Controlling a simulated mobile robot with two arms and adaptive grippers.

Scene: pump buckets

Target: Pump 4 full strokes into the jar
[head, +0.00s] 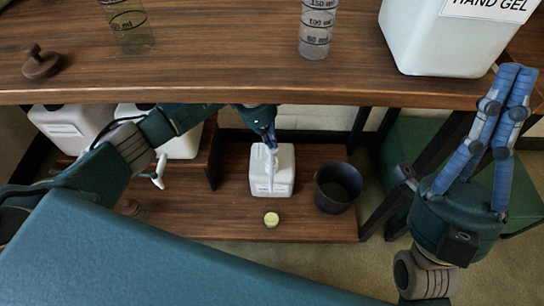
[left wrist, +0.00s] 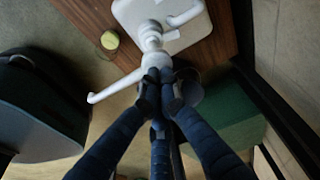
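A white container (head: 272,181) with a white pump stands on the lower shelf; it also shows in the left wrist view (left wrist: 172,33). The pump's long spout (left wrist: 112,87) points toward my side. My left gripper (head: 265,138) is over the pump. In the left wrist view its fingertips (left wrist: 159,76) are close together against the pump head, and partly hide it. A small round yellow-green thing (head: 271,219) sits in front of the container; I cannot tell whether it is a jar or a cap. My right gripper (head: 515,70) is shut and empty, fingertips upward, at the right.
A dark bucket (head: 338,186) stands right of the container. Two clear graduated vessels (head: 318,30) (head: 128,27), a brown knob-like object (head: 41,64) and a large hand gel container (head: 450,35) are on the upper tabletop (head: 220,60). More white containers (head: 72,128) are behind my left arm.

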